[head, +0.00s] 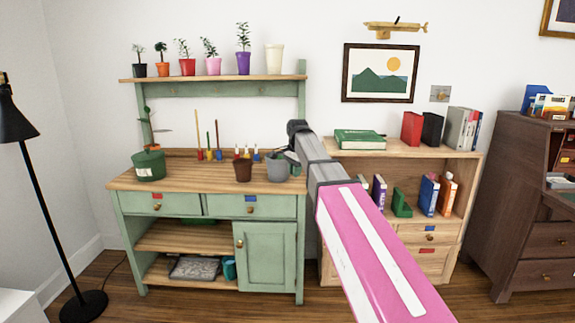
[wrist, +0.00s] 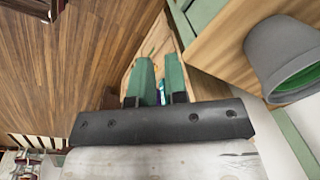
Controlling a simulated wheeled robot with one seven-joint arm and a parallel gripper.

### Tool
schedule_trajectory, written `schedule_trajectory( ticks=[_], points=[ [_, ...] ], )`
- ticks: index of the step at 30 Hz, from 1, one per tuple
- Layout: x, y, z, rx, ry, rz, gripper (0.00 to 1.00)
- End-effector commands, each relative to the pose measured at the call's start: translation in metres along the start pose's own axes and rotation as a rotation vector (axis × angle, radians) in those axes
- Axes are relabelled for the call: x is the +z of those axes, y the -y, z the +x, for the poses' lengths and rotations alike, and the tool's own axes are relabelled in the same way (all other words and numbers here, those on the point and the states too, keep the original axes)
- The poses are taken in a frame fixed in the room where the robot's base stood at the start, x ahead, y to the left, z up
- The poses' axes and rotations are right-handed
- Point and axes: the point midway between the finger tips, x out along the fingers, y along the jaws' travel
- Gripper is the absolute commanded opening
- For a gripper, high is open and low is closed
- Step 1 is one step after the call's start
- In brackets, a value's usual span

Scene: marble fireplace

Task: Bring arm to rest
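My pink and grey arm (head: 365,240) reaches forward from the lower right in the head view, to the right end of the green workbench (head: 210,180). My gripper (wrist: 159,60) shows in the wrist view as two green fingers with a clear gap between them. I see nothing held there; background shows through the gap. A grey pot (head: 277,170) stands on the bench top close to the end of my arm. It also shows at the right in the wrist view (wrist: 278,55), apart from the fingers. In the head view the fingers are not clearly visible.
A dark desk (head: 525,200) is far right, a black lamp (head: 45,190) far left. Wooden floor shows in front.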

Motion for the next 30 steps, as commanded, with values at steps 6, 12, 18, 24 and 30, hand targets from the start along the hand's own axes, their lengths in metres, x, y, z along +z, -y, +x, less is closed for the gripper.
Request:
schedule_trajectory(
  ticks=[6, 12, 18, 24, 30],
  points=[
    [-0.001, -0.068, 0.083, 0.024, 0.006, -0.165, 0.14],
    [0.004, -0.133, 0.151, 0.042, 0.015, -0.334, 0.14],
    [0.016, -0.201, 0.208, 0.059, 0.028, -0.505, 0.14],
    [0.034, -0.269, 0.255, 0.072, 0.045, -0.676, 0.14],
    [0.051, -0.318, 0.283, 0.079, 0.059, -0.807, 0.14]
  ],
)
